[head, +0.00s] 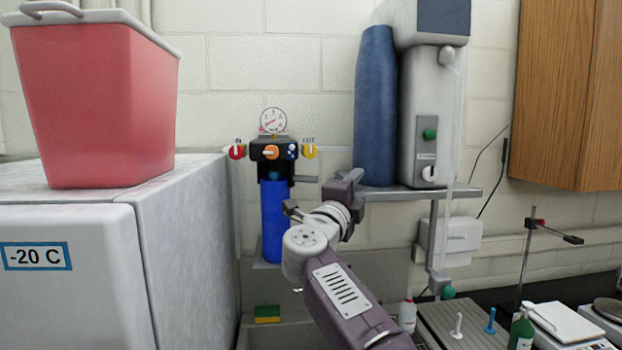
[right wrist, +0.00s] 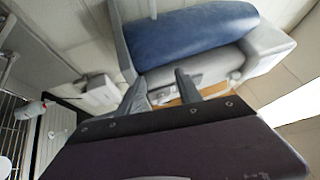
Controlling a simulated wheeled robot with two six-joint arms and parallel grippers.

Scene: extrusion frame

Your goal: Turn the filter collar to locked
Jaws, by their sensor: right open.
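The filter unit hangs on the wall in the head view. It has a black head (head: 265,153) with a round gauge (head: 273,120) on top and a blue housing (head: 274,220) below. The filter collar (head: 273,176) appears to be where the head meets the housing; its marks are too small to read. A grey lever (head: 306,179) sticks out to the right there. My right gripper (head: 360,186) is open, right of the filter and apart from it. Its fingers (right wrist: 160,92) have nothing between them in the right wrist view. My left gripper is out of view.
A red valve (head: 236,152) and a yellow valve (head: 310,151) flank the filter head. A water purifier (head: 428,110) and a blue cylinder (head: 376,105) stand on a bracket right of it. A white freezer (head: 180,230) with a red bin (head: 100,105) stands left.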

